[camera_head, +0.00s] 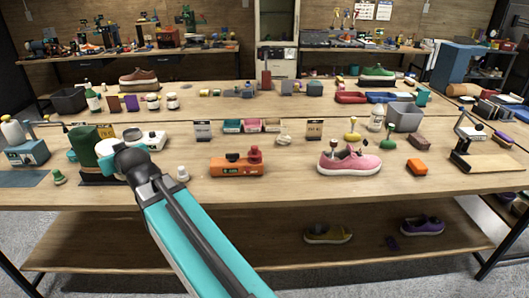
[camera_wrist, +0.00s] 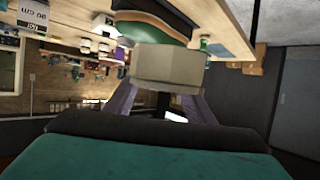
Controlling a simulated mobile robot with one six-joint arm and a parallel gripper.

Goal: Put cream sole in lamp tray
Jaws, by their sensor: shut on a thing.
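In the wrist view, my gripper (camera_wrist: 162,92) is closed on a blocky grey-beige piece (camera_wrist: 168,66) that sits between its two fingertips. I cannot tell for certain whether this piece is the cream sole. In the head view, my arm reaches to the left part of the bench, and its wrist (camera_head: 132,162) hides the fingers and the held piece. A dark desk lamp (camera_head: 469,128) stands at the right end of the bench, with a flat wooden tray-like base (camera_head: 492,163) beside and below it.
A dark green upright object (camera_head: 83,145) stands close left of my wrist. An orange box (camera_head: 236,168) and a pink sneaker (camera_head: 349,163) stand mid-bench. A grey bin (camera_head: 405,117) is behind, at right. The front strip of the bench is mostly clear.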

